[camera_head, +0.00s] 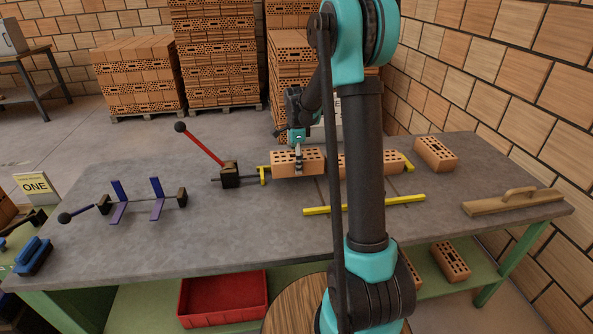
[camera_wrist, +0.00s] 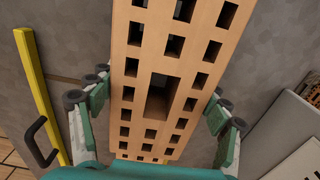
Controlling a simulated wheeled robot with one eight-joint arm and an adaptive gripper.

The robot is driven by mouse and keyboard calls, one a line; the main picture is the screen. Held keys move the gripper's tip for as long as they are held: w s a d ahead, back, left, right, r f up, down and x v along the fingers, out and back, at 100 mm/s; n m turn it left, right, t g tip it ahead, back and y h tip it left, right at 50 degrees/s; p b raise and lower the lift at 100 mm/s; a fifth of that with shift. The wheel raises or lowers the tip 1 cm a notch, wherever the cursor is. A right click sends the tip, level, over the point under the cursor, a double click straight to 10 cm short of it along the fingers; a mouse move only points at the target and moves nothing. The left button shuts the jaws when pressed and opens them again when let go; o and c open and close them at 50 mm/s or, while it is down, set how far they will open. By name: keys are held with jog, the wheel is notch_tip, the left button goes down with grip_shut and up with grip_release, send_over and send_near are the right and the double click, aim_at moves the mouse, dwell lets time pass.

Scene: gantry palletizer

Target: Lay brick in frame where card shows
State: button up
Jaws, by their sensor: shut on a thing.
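My gripper (camera_head: 298,152) is shut on an orange perforated brick (camera_head: 290,166), lying lengthwise left to right. In the wrist view the brick (camera_wrist: 148,60) fills the middle, with finger pads on both sides. The brick is at the left end of the frame, beside its yellow end stop (camera_head: 262,175). I cannot tell whether it rests on the table or hangs just above. More brick (camera_head: 393,162) shows in the same row, partly hidden by my arm, up to the right yellow stop (camera_head: 408,162). A white card (camera_head: 338,118) behind is mostly hidden; its marks are unreadable.
A yellow bar (camera_head: 320,210) lies in front of the row. A red-handled lever (camera_head: 230,174) stands left of it. A loose brick (camera_head: 436,154) and a wooden float (camera_head: 513,201) lie right. A purple bracket rig (camera_head: 138,203) and a card reading ONE (camera_head: 37,187) are left.

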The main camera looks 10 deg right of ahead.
jog(key=shift+f, duration=1.85)
jog(key=shift+f, duration=0.1)
jog(key=o, duration=1.9)
